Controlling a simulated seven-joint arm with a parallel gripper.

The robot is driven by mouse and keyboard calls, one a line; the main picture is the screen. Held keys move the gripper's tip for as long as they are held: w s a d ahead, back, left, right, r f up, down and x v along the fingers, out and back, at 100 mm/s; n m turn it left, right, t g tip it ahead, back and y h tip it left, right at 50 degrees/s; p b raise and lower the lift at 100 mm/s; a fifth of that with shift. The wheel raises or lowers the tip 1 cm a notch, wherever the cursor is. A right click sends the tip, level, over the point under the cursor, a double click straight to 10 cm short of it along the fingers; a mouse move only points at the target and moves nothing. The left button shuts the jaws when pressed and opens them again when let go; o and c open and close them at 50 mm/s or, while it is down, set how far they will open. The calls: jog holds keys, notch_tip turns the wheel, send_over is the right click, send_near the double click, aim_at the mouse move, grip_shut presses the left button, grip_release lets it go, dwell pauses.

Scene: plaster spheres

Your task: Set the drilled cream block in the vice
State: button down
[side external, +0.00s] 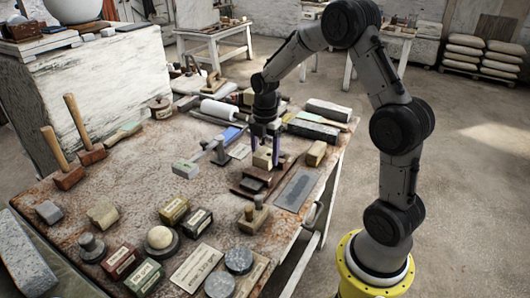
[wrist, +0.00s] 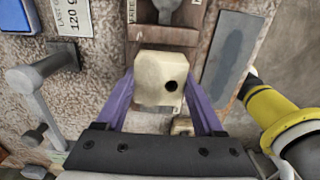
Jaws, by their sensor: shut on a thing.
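The drilled cream block (side external: 262,158) is between the purple fingers of my gripper (side external: 266,150), above the worktable. I cannot tell for sure whether this fixture is the vice. The block hides part of what lies beneath it.
A flat grey slab (side external: 297,190) lies right of the fixture, near the table edge. A tan block (side external: 316,153) stands behind it. A long blue-and-grey tool (side external: 215,146) lies to the left. Several tins, stones and mallets crowd the table's left and front.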

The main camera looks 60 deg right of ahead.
jog(key=shift+f, duration=1.7)
grip_release()
dwell(0.6)
jog(key=shift+r, duration=2)
